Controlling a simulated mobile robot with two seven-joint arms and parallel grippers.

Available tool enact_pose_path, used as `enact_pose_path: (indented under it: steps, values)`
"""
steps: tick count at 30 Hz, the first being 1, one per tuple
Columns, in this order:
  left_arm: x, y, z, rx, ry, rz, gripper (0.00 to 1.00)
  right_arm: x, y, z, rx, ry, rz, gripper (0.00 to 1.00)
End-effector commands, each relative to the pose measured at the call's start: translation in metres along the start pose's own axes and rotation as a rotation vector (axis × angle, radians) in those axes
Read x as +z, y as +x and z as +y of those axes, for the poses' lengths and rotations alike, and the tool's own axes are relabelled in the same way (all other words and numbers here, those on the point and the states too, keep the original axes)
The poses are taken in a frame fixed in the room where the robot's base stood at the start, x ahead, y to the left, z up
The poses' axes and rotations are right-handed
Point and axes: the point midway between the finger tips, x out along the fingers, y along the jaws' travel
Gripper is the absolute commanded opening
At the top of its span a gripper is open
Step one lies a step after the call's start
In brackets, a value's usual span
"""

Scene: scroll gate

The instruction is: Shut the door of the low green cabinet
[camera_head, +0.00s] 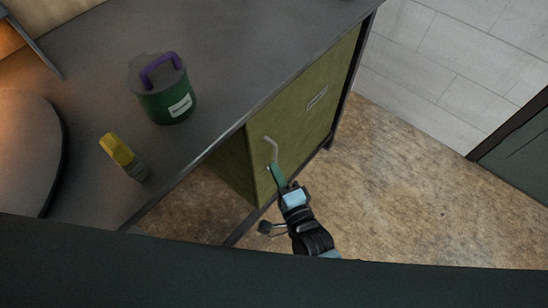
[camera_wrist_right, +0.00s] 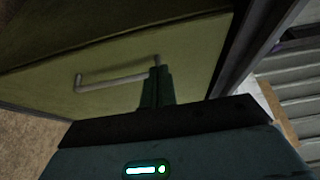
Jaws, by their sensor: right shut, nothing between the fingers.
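The low green cabinet (camera_head: 232,168) stands under the dark counter. Its olive green door (camera_head: 318,118) carries a pale label and a bent metal handle (camera_head: 272,148). The door looks flush or nearly flush with the cabinet front; I cannot tell whether a small gap remains. My right gripper (camera_head: 275,172) is shut and empty, its green fingers at the lower end of the handle. In the right wrist view the fingertips (camera_wrist_right: 157,72) overlap one end of the handle (camera_wrist_right: 105,82), close to the door face (camera_wrist_right: 185,75); contact is unclear. My left gripper is not in view.
The brown floor (camera_head: 400,180) right of the cabinet is clear; a dark panel (camera_head: 520,155) stands at far right.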

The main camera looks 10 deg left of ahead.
Motion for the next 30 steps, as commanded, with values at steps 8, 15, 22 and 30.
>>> enact_pose_path:
  steps: [8,15,22,30]
  values:
    - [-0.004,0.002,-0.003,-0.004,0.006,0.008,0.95,0.015,-0.046,0.001,0.002,0.002,0.001,0.0]
    - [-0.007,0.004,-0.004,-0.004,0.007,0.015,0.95,0.019,-0.058,0.0,0.0,0.001,0.001,0.0]
    - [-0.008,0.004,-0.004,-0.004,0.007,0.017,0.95,0.019,-0.058,0.0,0.0,0.001,0.001,0.0]
    - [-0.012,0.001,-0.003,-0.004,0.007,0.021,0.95,0.018,-0.067,0.001,0.025,-0.036,0.006,0.0]
